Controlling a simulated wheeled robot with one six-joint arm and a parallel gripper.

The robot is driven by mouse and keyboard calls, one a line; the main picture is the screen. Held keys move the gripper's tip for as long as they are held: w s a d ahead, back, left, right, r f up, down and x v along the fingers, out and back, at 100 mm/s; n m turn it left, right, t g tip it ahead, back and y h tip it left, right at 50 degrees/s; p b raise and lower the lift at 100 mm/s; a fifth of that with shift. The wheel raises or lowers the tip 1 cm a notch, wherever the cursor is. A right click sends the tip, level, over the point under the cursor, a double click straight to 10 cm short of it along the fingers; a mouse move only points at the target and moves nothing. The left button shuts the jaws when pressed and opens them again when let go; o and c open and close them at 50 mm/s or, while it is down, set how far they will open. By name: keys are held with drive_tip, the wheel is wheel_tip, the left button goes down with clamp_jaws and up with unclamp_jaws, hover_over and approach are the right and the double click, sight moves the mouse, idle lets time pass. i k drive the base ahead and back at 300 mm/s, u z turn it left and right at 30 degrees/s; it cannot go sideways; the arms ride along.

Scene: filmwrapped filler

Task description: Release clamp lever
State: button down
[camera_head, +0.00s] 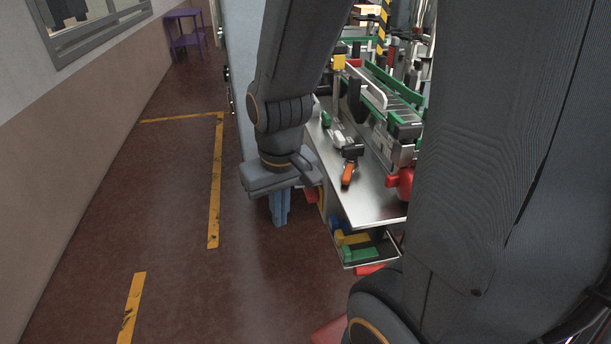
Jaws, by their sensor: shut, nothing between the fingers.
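My gripper (280,209) points down with its blue fingers together and empty. In the picture it is left of the metal table (374,207), over the floor. On the table lies a dark clamp-like tool (350,153) with an orange handle (348,175). A red part (401,182) sits at the right, beside the green-railed conveyor (399,110). I cannot tell which of these is the clamp lever. My arm hides the right side of the machine.
Under the table an open tray (346,264) holds green, yellow and blue pieces. A green-tipped item (327,119) lies farther back on the table. A grey panel (238,70) stands behind my gripper. The floor at the left, with yellow lines (215,190), is clear.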

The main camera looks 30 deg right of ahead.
sight(350, 165)
drive_tip(key=u, duration=0.9)
drive_tip(key=i, duration=0.2)
drive_tip(key=z, duration=2.05)
